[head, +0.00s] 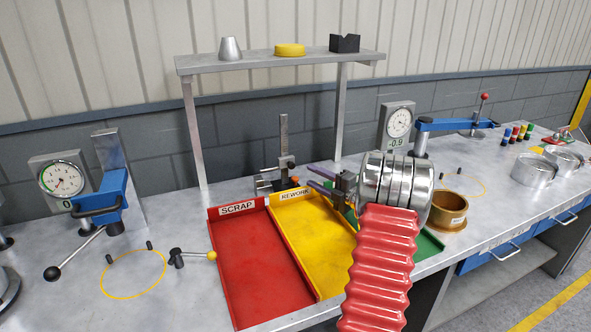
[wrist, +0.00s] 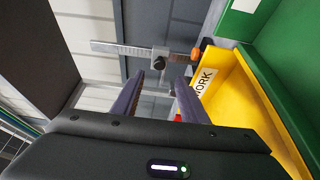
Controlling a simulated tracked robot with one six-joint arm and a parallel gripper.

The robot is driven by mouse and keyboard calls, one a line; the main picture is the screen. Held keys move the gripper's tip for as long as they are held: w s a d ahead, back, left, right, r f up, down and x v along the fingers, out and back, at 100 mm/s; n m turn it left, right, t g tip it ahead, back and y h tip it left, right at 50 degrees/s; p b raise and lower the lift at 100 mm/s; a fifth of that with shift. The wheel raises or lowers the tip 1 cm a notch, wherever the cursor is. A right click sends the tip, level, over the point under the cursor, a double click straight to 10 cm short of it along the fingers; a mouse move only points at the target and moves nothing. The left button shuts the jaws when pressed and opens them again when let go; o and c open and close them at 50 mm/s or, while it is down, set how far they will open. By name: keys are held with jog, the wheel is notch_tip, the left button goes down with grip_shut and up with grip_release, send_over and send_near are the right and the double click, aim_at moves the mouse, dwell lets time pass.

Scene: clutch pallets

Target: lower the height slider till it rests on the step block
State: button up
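The height gauge stands upright on the bench behind the trays, with a grey vertical scale (head: 284,133). Its slider (head: 286,162) has a dark knob and an orange part, and sits low on the scale. In the wrist view the slider (wrist: 160,58) lies just past my fingertips, with the scale running sideways. A small grey piece (head: 265,184) is beside the gauge foot; I cannot tell if it is the step block, or the gap under the slider. My gripper (head: 316,177) is to the right of the slider. In the wrist view its purple fingers (wrist: 160,82) are apart and empty.
A red SCRAP tray (head: 262,275), a yellow REWORK tray (head: 312,240) and a green tray (head: 431,245) lie in front. A shelf (head: 250,61) on posts stands over the gauge. A brown cup (head: 449,209) and a dial stand (head: 398,122) are at right.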

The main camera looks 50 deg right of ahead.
aim_at(293, 167)
jog(key=w, duration=0.9)
jog(key=shift+w+d, duration=0.15)
grip_shut()
jog(key=shift+f, duration=0.1)
dwell(0.4)
